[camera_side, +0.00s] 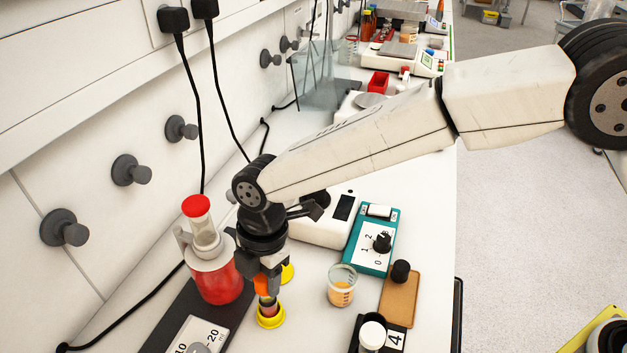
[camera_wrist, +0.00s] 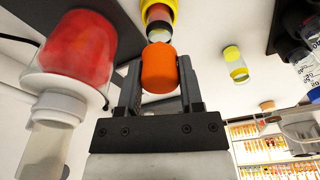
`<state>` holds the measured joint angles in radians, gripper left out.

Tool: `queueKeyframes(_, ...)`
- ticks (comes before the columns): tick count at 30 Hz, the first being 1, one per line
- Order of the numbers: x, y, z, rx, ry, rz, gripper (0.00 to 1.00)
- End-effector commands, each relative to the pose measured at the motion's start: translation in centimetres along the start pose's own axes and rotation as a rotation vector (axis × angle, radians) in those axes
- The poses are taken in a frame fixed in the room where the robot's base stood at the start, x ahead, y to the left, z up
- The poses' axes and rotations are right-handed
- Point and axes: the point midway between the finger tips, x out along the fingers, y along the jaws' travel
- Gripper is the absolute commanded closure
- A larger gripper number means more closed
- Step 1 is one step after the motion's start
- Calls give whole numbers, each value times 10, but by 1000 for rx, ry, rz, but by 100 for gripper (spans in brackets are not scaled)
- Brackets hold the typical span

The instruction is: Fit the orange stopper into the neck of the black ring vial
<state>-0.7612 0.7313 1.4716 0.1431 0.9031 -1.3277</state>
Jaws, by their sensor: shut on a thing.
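My gripper (camera_wrist: 160,82) is shut on the orange stopper (camera_wrist: 160,68), with one dark finger on each side of it. In the side view the stopper (camera_side: 262,285) shows between the fingers, pointing down. Directly below it stands a small clear vial (camera_side: 269,309) with reddish contents, a dark band and a yellow base. This looks like the black ring vial, and it also shows in the wrist view (camera_wrist: 158,14). The stopper's lower end is at or very close to the vial's mouth. I cannot tell whether it is inside the neck or just above it.
A red-filled flask (camera_side: 215,275) with a red cap stands close on the left. A second yellow-based vial (camera_wrist: 234,68) stands nearby. A beaker of orange liquid (camera_side: 341,286), a teal device (camera_side: 370,240) and a black-capped block (camera_side: 400,295) lie to the right.

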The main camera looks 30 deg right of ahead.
Motion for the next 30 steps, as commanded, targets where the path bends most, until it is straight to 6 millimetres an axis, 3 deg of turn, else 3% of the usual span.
queueKeyframes(30,11,0,1,0,0,-1,100)
